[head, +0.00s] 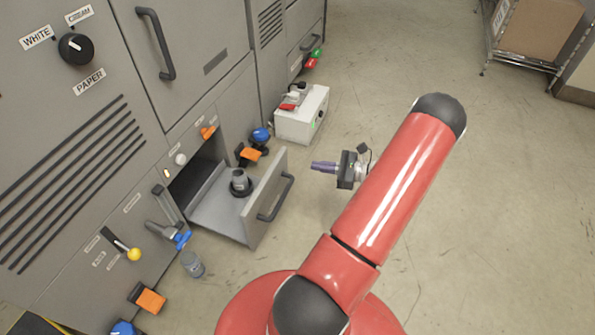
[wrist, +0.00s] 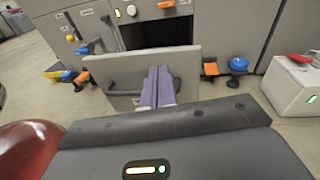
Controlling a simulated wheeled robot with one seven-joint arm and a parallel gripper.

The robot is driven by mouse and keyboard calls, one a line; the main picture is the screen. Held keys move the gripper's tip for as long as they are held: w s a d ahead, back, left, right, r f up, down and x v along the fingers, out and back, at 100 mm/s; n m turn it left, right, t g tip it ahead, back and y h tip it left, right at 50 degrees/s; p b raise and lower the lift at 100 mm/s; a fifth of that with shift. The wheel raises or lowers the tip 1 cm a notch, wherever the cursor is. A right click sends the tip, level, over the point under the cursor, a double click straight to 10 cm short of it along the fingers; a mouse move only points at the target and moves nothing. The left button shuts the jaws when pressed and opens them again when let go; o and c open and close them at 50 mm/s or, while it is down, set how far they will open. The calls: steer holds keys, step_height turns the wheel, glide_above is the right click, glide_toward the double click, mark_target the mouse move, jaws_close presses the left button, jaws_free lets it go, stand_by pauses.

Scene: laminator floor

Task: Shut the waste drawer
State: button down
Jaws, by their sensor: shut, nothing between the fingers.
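The waste drawer (head: 262,200) stands pulled out from the low part of the grey machine. Its front panel (wrist: 190,68) and dark bar handle face me in the wrist view. A dark round object with a grey top (head: 239,183) sits inside the drawer. My gripper (head: 314,167) has purple fingers, shut together and empty. In the head view it is to the right of the drawer front and handle, with a gap seen between them. In the wrist view the fingertips (wrist: 160,72) overlap the drawer front, right of the handle's middle; I cannot tell whether they touch.
A white box (head: 302,115) stands on the floor beyond the drawer. A grey cup-like container (head: 192,264) stands on the floor left of it.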

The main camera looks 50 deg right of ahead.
mark_target(281, 158)
step_height(281, 158, down, 3)
steer(key=s+d+m+t+h, duration=0.2)
steer(key=s+m, duration=0.1)
steer(key=shift+n, duration=0.3)
steer(key=b+x, duration=0.1)
steer(key=x, duration=1.3)
steer(key=shift+s+a+r, duration=0.1)
steer(key=shift+r, duration=0.05)
steer(key=b+x, duration=0.1)
steer(key=x, duration=2.1)
steer(key=shift+w+a+b, duration=0.25)
steer(key=shift+a+b, duration=0.05)
